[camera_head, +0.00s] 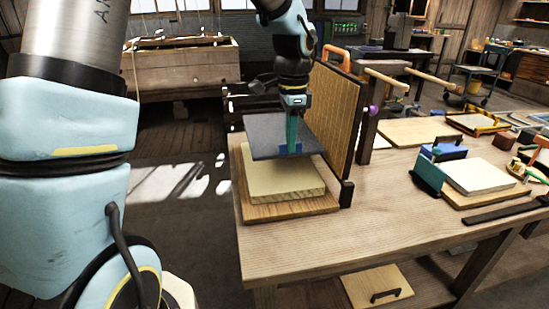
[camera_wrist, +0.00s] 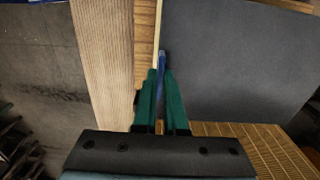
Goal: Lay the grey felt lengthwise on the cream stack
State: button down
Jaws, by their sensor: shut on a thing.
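The grey felt (camera_head: 262,137) is a flat dark sheet hanging above the cream stack (camera_head: 284,184) in the head view. It sits slightly tilted, with the stack's near part showing below it. In the wrist view the felt (camera_wrist: 240,60) fills the right side. My gripper (camera_head: 292,149) points down at the felt's near edge, shut on a blue piece there. In the wrist view my green fingers (camera_wrist: 161,72) close on that blue piece at the felt's edge. A thin cream strip of the stack (camera_wrist: 160,22) shows beside the felt. The stack's far part is hidden under the felt.
The stack lies on a wooden board (camera_head: 290,208) at the bench's left end. A ribbed upright panel (camera_head: 333,115) stands close on its right, with a dark post (camera_head: 346,193). A pale block (camera_head: 478,176) and blue-green tools lie right. The bench front (camera_head: 300,248) is clear.

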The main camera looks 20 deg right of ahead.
jog(key=shift+w+f, duration=0.1)
jog(key=shift+w, duration=0.05)
notch_tip(320, 180, down, 10)
jog(key=shift+r+p, duration=0.1)
jog(key=shift+p, duration=0.65)
jog(key=c, duration=1)
grip_release()
notch_tip(320, 180, up, 12)
jog(key=shift+r+b, duration=0.1)
jog(key=shift+b, duration=0.5)
jog(key=s+a+f+n, duration=0.1)
jog(key=a+n, duration=0.5)
jog(key=a, duration=0.4)
jog(key=s+a+f+n+t, duration=0.1)
jog(key=a+f+n, duration=0.1)
jog(key=a+n, duration=0.4)
jog(key=s+a+f+n, duration=0.1)
jog(key=a+n, duration=0.5)
jog(key=a, duration=0.8)
jog(key=shift+s+a+f+t, duration=0.1)
jog(key=shift+s+f+t, duration=0.25)
jog(key=shift+s, duration=0.1)
